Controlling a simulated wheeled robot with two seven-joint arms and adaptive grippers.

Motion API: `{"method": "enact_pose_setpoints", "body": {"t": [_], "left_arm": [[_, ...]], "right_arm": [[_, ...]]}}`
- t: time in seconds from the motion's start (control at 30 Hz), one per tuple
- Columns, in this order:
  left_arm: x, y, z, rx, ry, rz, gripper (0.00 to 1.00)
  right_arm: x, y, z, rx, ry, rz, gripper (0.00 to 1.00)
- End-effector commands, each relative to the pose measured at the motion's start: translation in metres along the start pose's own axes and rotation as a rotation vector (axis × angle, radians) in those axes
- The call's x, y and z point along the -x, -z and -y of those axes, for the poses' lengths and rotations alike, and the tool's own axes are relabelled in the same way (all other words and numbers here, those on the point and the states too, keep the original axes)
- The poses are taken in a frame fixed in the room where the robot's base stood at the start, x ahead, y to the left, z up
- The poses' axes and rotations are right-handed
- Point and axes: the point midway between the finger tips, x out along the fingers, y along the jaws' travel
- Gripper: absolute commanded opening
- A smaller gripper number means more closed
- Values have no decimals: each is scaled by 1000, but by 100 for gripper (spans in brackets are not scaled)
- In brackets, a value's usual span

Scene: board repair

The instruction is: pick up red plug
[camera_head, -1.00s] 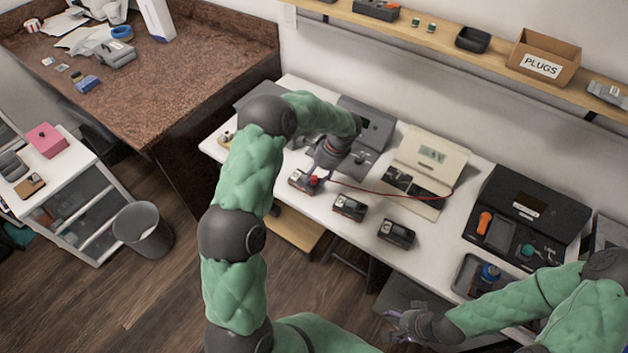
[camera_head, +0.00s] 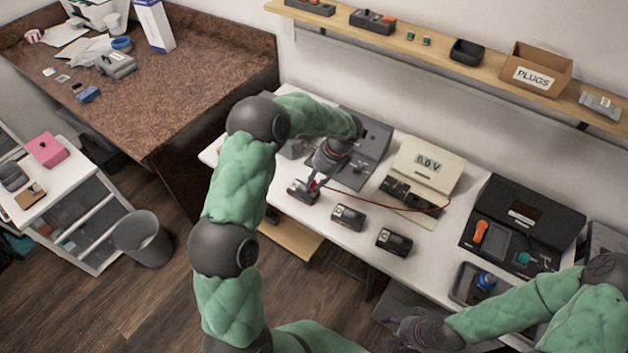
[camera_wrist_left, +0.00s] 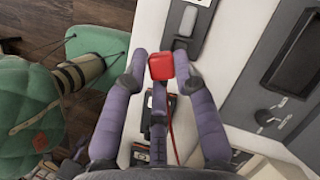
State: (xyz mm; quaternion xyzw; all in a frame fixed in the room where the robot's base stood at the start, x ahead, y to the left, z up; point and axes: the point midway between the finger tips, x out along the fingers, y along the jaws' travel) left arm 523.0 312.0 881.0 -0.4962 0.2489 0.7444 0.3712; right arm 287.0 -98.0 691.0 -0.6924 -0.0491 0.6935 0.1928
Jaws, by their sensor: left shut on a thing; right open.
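The red plug (camera_wrist_left: 161,66) is a small red block with a red wire trailing from it, seen in the left wrist view. My left gripper (camera_wrist_left: 160,72) is shut on it, with purple fingers on both sides. In the head view my left gripper (camera_head: 315,183) is above the leftmost small black box (camera_head: 301,192) on the white table; the plug is largely hidden there. The red wire (camera_head: 385,200) runs right to the beige meter (camera_head: 425,168), which reads 0.0 V. My right gripper (camera_head: 397,326) is open and empty, low in front of the table.
Two more small black boxes (camera_head: 348,217) (camera_head: 394,241) stand to the right along the table's front. A dark case (camera_head: 540,211) with an orange-handled tool is further right. A shelf (camera_head: 470,68) above holds a PLUGS box (camera_head: 541,70).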

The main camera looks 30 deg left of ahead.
Motion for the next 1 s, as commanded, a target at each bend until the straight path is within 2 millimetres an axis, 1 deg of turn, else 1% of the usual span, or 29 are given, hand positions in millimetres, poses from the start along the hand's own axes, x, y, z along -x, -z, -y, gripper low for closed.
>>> {"method": "enact_pose_setpoints", "body": {"t": [0.03,0.17,0.3,0.4,0.5,0.6,0.7,1.0], "left_arm": [[15,-5,-9,-2,4,-2,3],[42,-16,-33,-2,4,-2,3],[54,-21,-67,-3,3,-1,3],[62,-23,-86,-2,2,-2,3],[67,-25,-102,-1,2,-1,3],[71,-26,-112,-2,2,-1,3],[74,-28,-119,0,2,-1,3],[74,-28,-123,1,1,-1,3]], "right_arm": [[6,0,2,0,0,0,69],[14,-1,5,0,0,0,69],[20,-1,7,0,0,0,69],[23,-1,8,0,0,0,69],[26,-1,9,0,0,0,69],[28,-1,10,0,0,0,69],[28,-1,10,0,0,0,69],[29,-1,10,0,0,0,69]]}}
